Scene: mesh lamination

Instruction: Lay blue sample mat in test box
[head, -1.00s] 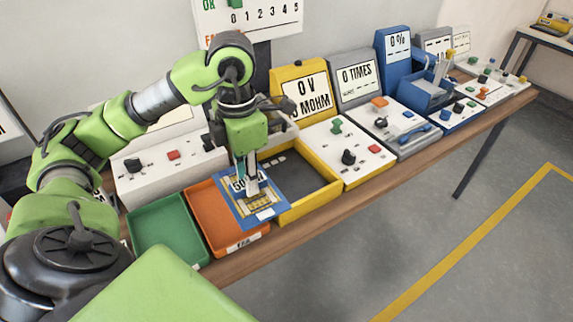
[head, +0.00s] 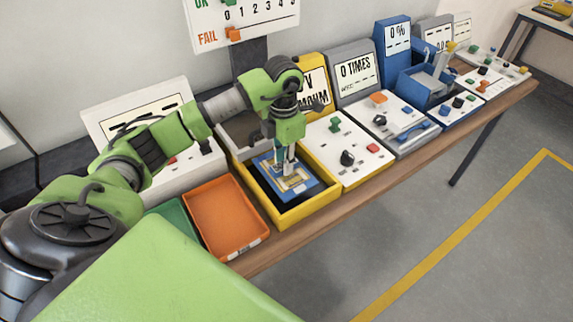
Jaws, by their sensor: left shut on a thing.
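The blue sample mat (head: 304,184) is a flat blue sheet with a pale and yellow printed pattern. It is over the inside of the yellow-walled test box (head: 308,212), within its rim; I cannot tell whether it touches the dark floor. My left gripper (head: 287,171) points down into the box and is shut on the mat. The gripper hides part of the mat and of the box's back. My right gripper is not in view.
An orange tray (head: 226,218) stands left of the box, with a green tray (head: 172,213) beyond it, partly hidden by my arm. A white control panel (head: 343,150) with knobs adjoins the box on the right. The wooden bench edge (head: 262,258) runs along the front.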

